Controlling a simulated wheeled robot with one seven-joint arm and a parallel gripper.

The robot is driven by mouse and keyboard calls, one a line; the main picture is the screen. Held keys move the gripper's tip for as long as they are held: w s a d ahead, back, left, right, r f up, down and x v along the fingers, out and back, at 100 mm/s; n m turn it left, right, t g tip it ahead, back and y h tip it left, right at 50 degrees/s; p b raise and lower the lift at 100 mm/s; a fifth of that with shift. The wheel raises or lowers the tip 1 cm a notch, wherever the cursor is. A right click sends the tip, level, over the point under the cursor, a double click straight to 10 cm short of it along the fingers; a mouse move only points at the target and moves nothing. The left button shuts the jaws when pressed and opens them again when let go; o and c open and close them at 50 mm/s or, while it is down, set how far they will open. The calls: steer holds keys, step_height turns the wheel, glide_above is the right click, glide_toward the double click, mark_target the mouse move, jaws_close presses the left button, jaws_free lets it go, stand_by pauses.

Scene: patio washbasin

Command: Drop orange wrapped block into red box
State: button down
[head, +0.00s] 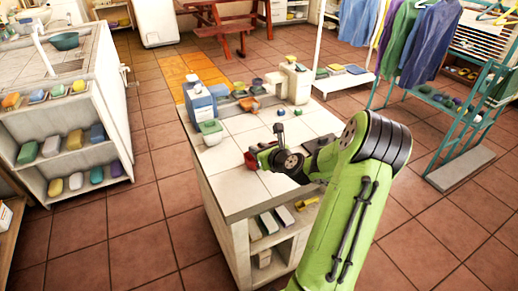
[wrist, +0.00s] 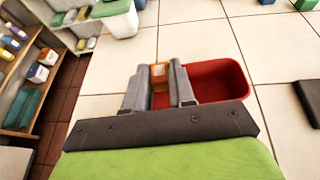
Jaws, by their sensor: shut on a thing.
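The red box (wrist: 233,84) is open-topped and stands on the white tiled counter in the wrist view. A small part of the red box (head: 250,161) shows left of my gripper in the head view. My gripper (wrist: 160,78) is shut on the orange wrapped block (wrist: 160,98), which shows between the two grey fingers. In the wrist view the fingers and block overlap the box's left part. I cannot tell whether the block is above the rim or inside. In the head view my gripper (head: 264,155) hides the block.
The tiled counter (head: 232,189) has free room around the box. A white container with a green top (head: 211,132) stands behind it to the left. Several containers line the counter's back. A dark flat thing (wrist: 309,101) lies right of the box in the wrist view.

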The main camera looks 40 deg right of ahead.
stand_by(0.3)
steer(key=c, duration=0.9)
jaws_free()
steer(key=shift+o, duration=0.2)
steer(key=p+v, duration=0.3)
steer(key=v, duration=1.3)
steer(key=shift+p, duration=0.3)
steer(key=shift+w+r, duration=0.1)
steer(key=shift+w, duration=0.05)
